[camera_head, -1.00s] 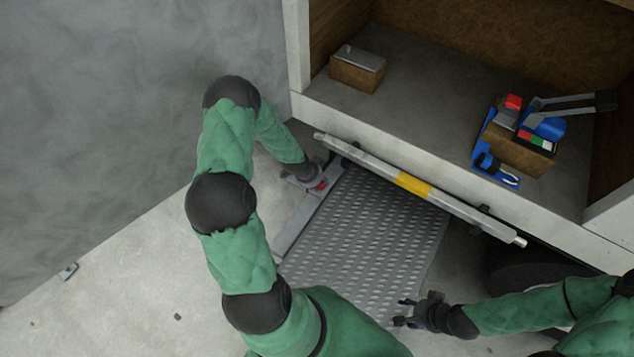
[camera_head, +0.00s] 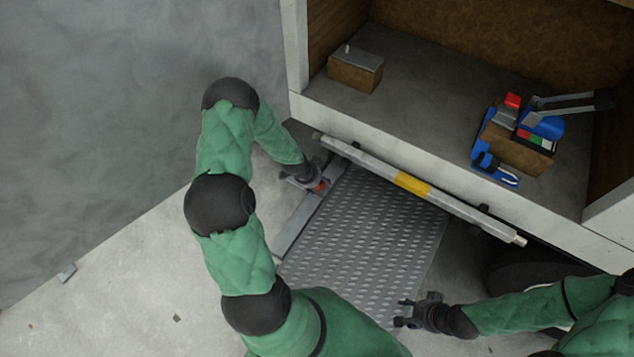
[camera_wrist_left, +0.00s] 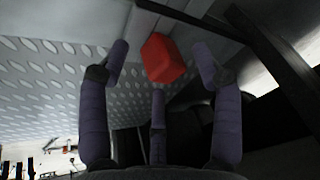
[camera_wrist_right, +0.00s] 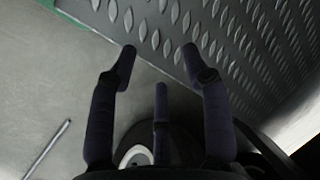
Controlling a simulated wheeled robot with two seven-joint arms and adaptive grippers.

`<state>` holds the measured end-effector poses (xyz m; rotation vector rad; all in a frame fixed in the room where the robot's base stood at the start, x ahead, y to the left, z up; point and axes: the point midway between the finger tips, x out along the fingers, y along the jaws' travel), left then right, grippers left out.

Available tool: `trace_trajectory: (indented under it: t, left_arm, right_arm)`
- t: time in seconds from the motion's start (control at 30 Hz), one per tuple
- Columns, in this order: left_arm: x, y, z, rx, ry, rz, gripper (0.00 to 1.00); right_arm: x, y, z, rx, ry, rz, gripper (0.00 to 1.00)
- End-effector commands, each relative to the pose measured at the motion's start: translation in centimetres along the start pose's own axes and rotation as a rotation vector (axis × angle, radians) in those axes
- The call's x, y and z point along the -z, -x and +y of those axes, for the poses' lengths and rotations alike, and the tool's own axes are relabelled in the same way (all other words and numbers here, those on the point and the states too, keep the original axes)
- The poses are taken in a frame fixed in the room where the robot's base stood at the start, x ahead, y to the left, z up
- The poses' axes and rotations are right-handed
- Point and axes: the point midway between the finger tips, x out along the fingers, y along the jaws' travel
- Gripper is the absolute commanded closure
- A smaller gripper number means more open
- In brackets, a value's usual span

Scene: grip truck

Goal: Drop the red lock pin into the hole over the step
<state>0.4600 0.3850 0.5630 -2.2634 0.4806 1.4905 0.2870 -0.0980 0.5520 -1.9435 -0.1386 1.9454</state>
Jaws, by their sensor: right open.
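The red lock pin (camera_head: 322,187) shows as a small red spot at my left gripper (camera_head: 310,180) in the head view, by the upper left corner of the step. In the left wrist view its red block-shaped head (camera_wrist_left: 163,58) is between the spread fingers of my left gripper (camera_wrist_left: 161,62), with a gap on either side. The pin's lower part and the hole are hidden. The step (camera_head: 365,245) is a grey tread plate below the truck bed. My right gripper (camera_head: 404,313) is open and empty near the step's lower right corner; its fingers also show in the right wrist view (camera_wrist_right: 160,60).
A pale bar with a yellow band (camera_head: 412,184) runs along the truck's edge above the step. In the bed are a brown box (camera_head: 355,74) at left and a blue tool tray (camera_head: 484,150) with another box at right. A grey wall (camera_head: 100,130) stands at left.

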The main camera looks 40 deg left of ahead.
Motion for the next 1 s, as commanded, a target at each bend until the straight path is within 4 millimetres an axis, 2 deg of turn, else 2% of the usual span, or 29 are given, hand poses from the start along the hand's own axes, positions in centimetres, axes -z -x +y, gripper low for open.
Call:
trace_trajectory:
  t: [0.27,0.6,0.8,1.0]
  left_arm:
    - [0.0,0.5,-0.1,0.001,0.000,0.000,0.35]
    - [0.0,5.1,-0.1,0.002,0.000,0.000,0.35]
    - [0.0,6.7,0.0,0.000,0.000,0.000,0.35]
    - [0.0,7.4,0.0,0.000,0.001,0.000,0.35]
  right_arm:
    - [0.0,0.0,0.0,0.000,0.000,0.000,0.51]
    - [0.0,0.0,0.0,0.000,0.000,0.000,0.51]
    - [0.0,0.0,0.0,0.000,0.000,0.000,0.51]
    - [0.0,0.0,0.0,0.000,0.000,0.000,0.51]
